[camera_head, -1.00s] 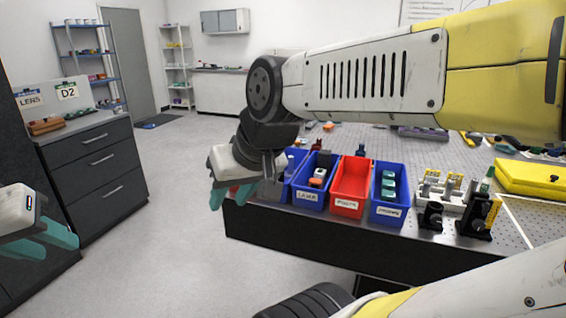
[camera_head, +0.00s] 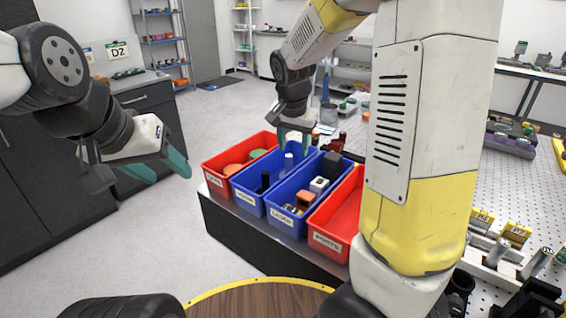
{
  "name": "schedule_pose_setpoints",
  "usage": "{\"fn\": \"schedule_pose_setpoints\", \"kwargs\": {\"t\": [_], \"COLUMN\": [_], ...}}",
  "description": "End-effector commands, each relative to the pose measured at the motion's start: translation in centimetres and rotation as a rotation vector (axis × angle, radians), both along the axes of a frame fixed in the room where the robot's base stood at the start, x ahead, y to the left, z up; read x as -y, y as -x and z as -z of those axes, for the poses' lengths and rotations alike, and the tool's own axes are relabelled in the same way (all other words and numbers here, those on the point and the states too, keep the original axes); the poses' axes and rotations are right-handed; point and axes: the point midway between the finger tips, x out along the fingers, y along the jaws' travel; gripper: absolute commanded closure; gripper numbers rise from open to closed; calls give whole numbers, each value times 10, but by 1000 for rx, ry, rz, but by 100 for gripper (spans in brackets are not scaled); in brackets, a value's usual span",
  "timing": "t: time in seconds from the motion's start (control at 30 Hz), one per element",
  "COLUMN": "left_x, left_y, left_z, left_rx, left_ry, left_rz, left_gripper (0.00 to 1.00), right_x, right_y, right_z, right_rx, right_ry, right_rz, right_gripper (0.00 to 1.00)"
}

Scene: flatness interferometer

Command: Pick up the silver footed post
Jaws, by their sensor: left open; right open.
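A silver post (camera_head: 289,162) stands upright in the blue bin (camera_head: 252,200) second from the left; its foot is hard to make out. A dark post (camera_head: 265,181) is in the same bin. My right gripper (camera_head: 294,146) points down over the far part of this bin, its teal fingers open, close to the top of the silver post. I cannot tell whether they touch or straddle it. My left gripper (camera_head: 168,175) is open and empty at the left, over the floor and away from the bins.
A red bin (camera_head: 212,168) with round pieces stands to the left. A blue bin (camera_head: 280,221) with small blocks and a red bin (camera_head: 327,245) stand to the right. My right arm covers much of the bench. Several silver posts in holders (camera_head: 497,252) are at the lower right.

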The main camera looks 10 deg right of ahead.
Motion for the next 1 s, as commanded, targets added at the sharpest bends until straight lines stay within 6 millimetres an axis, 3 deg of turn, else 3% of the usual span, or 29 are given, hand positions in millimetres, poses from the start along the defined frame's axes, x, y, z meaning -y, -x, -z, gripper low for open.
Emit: {"fn": "schedule_pose_setpoints", "kwargs": {"t": [0.1, 0.23, 1.0], "left_x": [0, 0, 0], "left_y": [0, 0, 0], "left_z": [0, 0, 0], "left_rx": [0, 0, 0], "left_ry": [0, 0, 0], "left_rz": [0, 0, 0], "left_gripper": [48, 48, 48], "right_x": [-10, -15, 6], "right_y": [-27, -44, -79], "right_z": [23, 36, 110], "right_rx": [3, 17, 26], "right_ry": [62, 102, 117], "right_rz": [59, 100, 120], "right_gripper": [52, 52, 52]}}
